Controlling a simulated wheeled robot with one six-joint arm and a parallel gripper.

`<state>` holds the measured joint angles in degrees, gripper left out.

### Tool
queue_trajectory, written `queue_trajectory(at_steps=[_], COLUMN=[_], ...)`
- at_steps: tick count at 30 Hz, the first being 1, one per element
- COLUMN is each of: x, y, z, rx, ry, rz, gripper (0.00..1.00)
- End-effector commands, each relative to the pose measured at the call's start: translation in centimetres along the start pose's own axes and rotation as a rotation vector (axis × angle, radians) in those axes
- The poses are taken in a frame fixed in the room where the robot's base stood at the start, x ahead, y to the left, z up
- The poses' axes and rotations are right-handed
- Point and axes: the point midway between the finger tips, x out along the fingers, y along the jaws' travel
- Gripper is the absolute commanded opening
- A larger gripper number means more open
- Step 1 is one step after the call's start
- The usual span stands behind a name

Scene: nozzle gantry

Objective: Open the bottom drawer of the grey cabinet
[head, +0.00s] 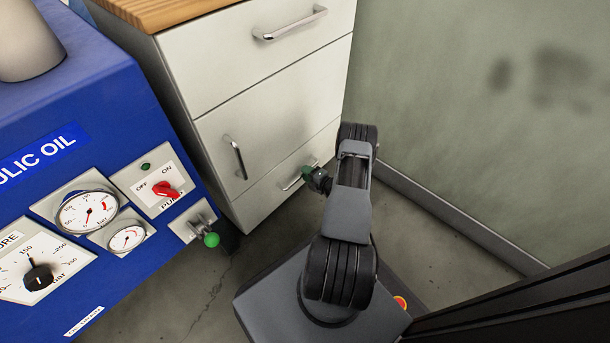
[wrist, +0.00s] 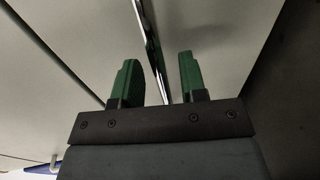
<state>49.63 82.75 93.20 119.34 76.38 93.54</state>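The grey cabinet (head: 245,62) stands at the back with a wooden top. Its bottom drawer (head: 262,199) is the lowest front and looks flush, with a metal bar handle (head: 292,183) partly hidden by my gripper. My gripper (head: 307,172), with green fingers, is at the right end of the visible handle. In the wrist view, my gripper (wrist: 158,62) is open, with the handle bar (wrist: 152,42) running between the fingers. Gaps show on both sides of the bar, so it is not clamped.
A blue hydraulic unit (head: 140,95) with gauges stands left of the cabinet; a green-knobbed valve (head: 211,240) sticks out from it. A middle front with a vertical handle (head: 237,158) is above the drawer. A wall (head: 460,120) rises at right. Some floor (head: 190,290) is clear in front.

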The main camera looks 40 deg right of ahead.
Motion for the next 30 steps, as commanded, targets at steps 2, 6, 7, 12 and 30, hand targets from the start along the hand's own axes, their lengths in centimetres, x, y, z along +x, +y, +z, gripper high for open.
queue_trajectory(at_steps=[2, 6, 7, 12, 30], x=[0.65, 1.26, 1.32, 1.40, 1.35], y=[-0.11, -0.01, 0.01, 0.06, 0.04], z=[0.01, 0.01, 0.01, 0.03, 0.01], rx=[0.000, -0.001, -0.001, 0.000, 0.000], ry=[0.000, 0.000, 0.000, -0.001, -0.001], rz=[0.000, 0.000, 0.000, 0.000, 0.000], gripper=[0.39, 0.39, 0.39, 0.39, 0.00])
